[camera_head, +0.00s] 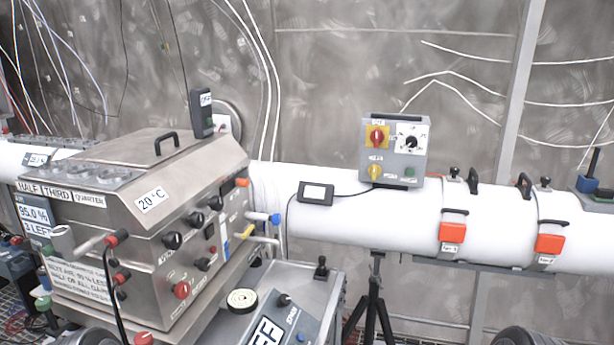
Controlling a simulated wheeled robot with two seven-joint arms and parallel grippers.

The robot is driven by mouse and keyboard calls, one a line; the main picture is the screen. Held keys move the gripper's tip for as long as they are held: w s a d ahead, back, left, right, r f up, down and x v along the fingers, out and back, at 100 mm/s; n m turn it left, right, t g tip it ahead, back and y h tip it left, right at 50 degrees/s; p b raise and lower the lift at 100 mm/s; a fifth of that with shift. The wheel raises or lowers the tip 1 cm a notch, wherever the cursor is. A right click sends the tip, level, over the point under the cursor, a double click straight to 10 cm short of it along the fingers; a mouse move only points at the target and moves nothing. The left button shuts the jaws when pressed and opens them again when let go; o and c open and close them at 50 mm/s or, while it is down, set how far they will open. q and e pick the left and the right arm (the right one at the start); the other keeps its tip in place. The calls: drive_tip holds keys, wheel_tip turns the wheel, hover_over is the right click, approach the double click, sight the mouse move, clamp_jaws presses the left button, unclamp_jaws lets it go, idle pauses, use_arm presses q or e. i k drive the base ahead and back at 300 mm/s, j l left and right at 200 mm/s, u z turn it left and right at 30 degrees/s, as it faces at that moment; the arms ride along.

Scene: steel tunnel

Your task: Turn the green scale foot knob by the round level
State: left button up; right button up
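A small green knob (43,303) shows at the lower left, low beside the front of the steel machine (165,240). It looks like the green scale foot knob, but it is small and partly crowded by nearby parts. I cannot clearly make out the round level beside it. A second green knob (410,171) sits on the grey control box on the white pipe. Neither of my grippers is in view.
A black tripod (374,310) stands under the white pipe (350,230). A black cable (112,290) hangs before the machine. Dark rounded shapes show at the bottom edge.

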sight(44, 304)
drive_tip(key=k+u, duration=0.15)
drive_tip(key=u, duration=1.3)
